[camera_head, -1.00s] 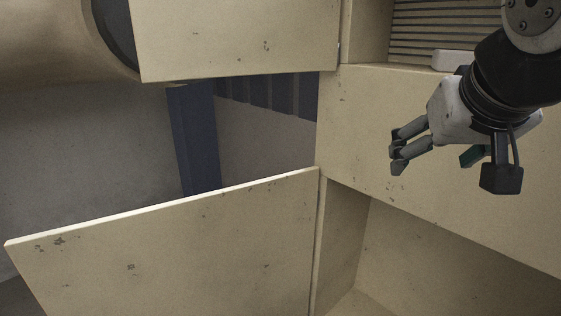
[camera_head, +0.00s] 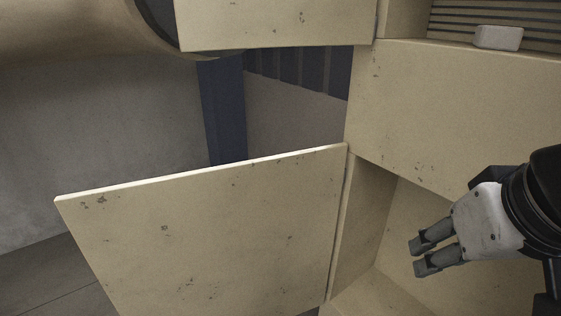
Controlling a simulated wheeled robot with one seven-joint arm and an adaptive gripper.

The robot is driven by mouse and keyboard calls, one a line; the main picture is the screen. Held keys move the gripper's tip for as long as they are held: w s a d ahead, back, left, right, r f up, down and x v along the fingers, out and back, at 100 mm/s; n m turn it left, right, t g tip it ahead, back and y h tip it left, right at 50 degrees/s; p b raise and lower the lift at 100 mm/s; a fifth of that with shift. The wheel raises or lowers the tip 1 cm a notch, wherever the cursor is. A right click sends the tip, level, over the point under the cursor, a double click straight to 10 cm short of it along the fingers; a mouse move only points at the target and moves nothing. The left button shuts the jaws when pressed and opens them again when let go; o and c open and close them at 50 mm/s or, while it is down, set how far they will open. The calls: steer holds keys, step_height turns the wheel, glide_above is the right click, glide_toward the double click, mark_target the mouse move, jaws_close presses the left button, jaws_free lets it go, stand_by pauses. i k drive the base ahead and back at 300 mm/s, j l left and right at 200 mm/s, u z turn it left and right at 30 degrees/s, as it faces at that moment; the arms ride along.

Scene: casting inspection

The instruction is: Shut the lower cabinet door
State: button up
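The lower cabinet door (camera_head: 215,235) is a beige, scuffed panel standing wide open, swung out to the left from its hinge side beside the cabinet opening. The lower cabinet compartment (camera_head: 362,230) shows its beige inner walls and floor; its right part is cut off by the frame and my arm. My gripper (camera_head: 418,257) is at the lower right, in front of the lower opening, with its fingers pointing left. It is apart from the door, with a gap between, and nothing shows between the fingers. The two visible fingers are slightly apart, but how far is hard to judge.
An upper door (camera_head: 280,22) also stands open to the left. A beige panel (camera_head: 450,110) separates the lower opening from a slatted upper compartment holding a small white block (camera_head: 498,37). A blue post (camera_head: 222,115) and grey wall stand behind the doors.

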mark_target(255, 237)
steer(key=k+z, duration=0.15)
steer(key=k, duration=0.45)
steer(key=k+l+z, duration=0.1)
steer(key=k, duration=0.5)
steer(key=i+j+z, duration=0.1)
steer(key=z, duration=1.7)
steer(key=k+j, duration=0.2)
steer(key=j, duration=0.45)
steer(key=k+j, duration=0.25)
steer(key=j, duration=0.35)
steer(key=k+j, duration=0.2)
steer(key=j, duration=0.45)
steer(key=k+j+z, duration=0.1)
steer(key=j, duration=0.55)
steer(key=k+j, duration=0.35)
steer(key=j, duration=0.25)
steer(key=k+j, duration=0.25)
steer(key=j, duration=0.35)
steer(key=k+j, duration=0.2)
steer(key=j, duration=0.45)
steer(key=k+j+z, duration=0.1)
steer(key=k+j, duration=0.15)
steer(key=j, duration=0.35)
steer(key=k+j, duration=0.35)
steer(key=j, duration=0.15)
steer(key=k+j+z, duration=0.1)
steer(key=k+j, duration=0.2)
steer(key=j, duration=0.2)
